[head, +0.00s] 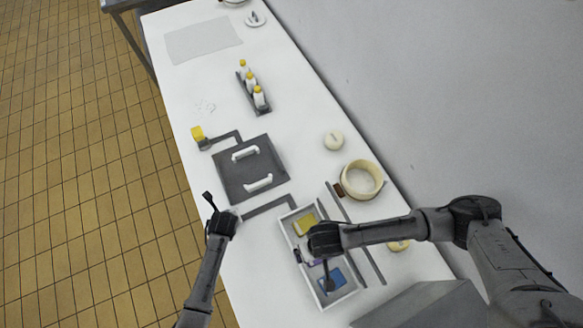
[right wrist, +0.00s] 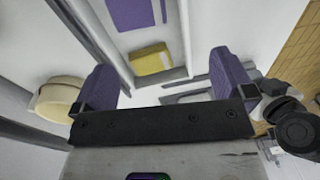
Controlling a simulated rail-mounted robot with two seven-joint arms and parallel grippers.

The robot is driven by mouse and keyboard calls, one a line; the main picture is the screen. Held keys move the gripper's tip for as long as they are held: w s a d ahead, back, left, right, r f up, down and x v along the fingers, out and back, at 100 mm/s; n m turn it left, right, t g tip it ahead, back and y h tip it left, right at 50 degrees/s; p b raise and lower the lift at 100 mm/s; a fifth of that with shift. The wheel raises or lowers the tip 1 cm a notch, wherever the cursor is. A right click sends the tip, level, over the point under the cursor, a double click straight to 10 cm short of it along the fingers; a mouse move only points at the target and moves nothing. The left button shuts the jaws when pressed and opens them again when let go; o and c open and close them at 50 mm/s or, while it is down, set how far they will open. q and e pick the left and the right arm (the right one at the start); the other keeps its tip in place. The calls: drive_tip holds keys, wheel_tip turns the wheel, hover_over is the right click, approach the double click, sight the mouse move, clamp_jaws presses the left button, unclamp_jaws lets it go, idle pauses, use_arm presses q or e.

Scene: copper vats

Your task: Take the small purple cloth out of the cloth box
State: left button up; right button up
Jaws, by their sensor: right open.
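The cloth box (head: 311,291) is a long white tray near the front of the table. A yellow cloth (head: 305,224) lies at its far end and a blue cloth (head: 332,280) at its near end. The small purple cloth (head: 316,262) lies between them, mostly hidden by my right gripper; it shows at the top of the right wrist view (right wrist: 130,13), flat in the box. My right gripper (head: 314,271) is open and empty above the middle of the box, its two fingers apart (right wrist: 163,75). My left gripper (head: 210,205) is at the table's left edge, its jaws unclear.
A dark plate with two white handles (head: 251,168) lies beyond the box. A cream ring-shaped bowl (head: 362,180) stands to the right, near the wall. A dark rail (head: 355,233) runs along the box's right side. Yellow-capped bottles (head: 259,97) stand farther back.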

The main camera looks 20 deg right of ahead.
drive_tip(key=shift+h, duration=0.5)
drive_tip(key=shift+w+d+f, duration=0.3)
drive_tip(key=shift+d+f, duration=0.05)
drive_tip(key=shift+f, duration=1.8)
drive_tip(key=shift+w+d+f, duration=0.3)
drive_tip(key=shift+d+f, duration=0.1)
drive_tip(key=shift+f, duration=1.75)
drive_tip(key=shift+w+d+f, duration=0.3)
drive_tip(key=shift+d+f, duration=0.05)
drive_tip(key=shift+f, duration=1.8)
drive_tip(key=shift+c, duration=0.4)
drive_tip(key=c, duration=0.5)
drive_tip(key=shift+r, duration=8.55)
drive_tip(key=shift+c, duration=0.2)
drive_tip(key=s+a+r, duration=0.1)
drive_tip(key=a, duration=0.7)
drive_tip(key=s+a+r, duration=0.2)
drive_tip(key=a, duration=0.6)
